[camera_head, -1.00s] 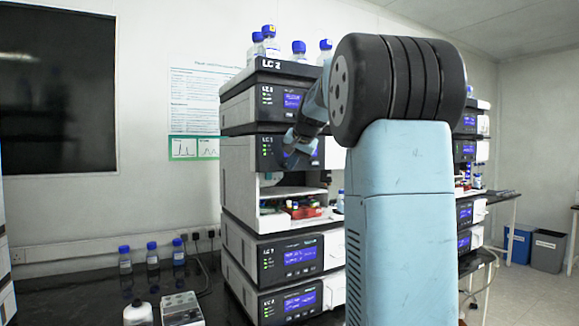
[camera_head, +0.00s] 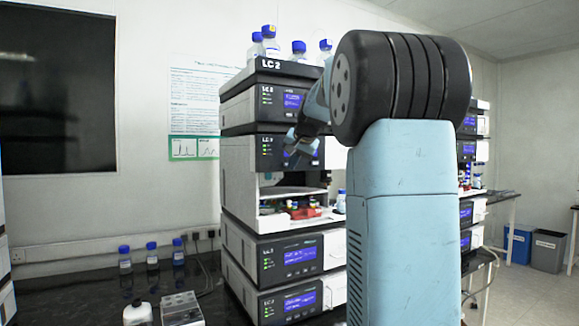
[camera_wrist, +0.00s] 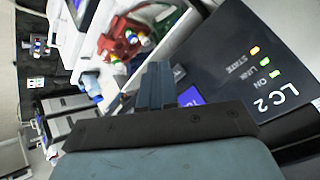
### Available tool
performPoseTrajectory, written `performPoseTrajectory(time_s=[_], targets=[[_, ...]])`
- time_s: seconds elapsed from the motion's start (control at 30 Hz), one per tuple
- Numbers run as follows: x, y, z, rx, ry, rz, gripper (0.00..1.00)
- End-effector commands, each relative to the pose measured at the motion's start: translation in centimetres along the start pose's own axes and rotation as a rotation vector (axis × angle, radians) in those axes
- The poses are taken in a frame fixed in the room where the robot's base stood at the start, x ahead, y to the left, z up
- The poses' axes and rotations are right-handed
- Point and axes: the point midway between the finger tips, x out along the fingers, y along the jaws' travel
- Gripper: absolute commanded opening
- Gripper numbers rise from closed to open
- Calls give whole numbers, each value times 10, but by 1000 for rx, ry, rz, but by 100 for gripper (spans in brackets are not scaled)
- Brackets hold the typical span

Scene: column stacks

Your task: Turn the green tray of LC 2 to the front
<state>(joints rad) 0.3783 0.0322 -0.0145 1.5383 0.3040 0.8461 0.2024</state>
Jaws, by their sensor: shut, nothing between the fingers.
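The LC 2 stack (camera_head: 270,67) stands in the middle of the head view. Its open compartment shows a red tray (camera_head: 306,213) with small vials, low on the compartment floor. The red tray also shows in the wrist view (camera_wrist: 118,43), with coloured vial caps on it. My gripper (camera_head: 296,153) is in front of the module above the opening, apart from the tray. In the wrist view its fingers (camera_wrist: 157,82) are shut and empty, beside the LC 2 front panel (camera_wrist: 235,75).
Blue-capped bottles (camera_head: 270,42) stand on top of the stack. Several more bottles (camera_head: 152,255) and a small device (camera_head: 182,309) are on the black bench at left. A second stack (camera_head: 470,180) stands behind my arm at right.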

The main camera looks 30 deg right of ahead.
Motion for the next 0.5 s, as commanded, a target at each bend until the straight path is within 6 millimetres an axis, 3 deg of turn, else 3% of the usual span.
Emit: performPoseTrajectory(time_s=[0.5], targets=[[-6, 4, 4, 0, 1, 0, 0]])
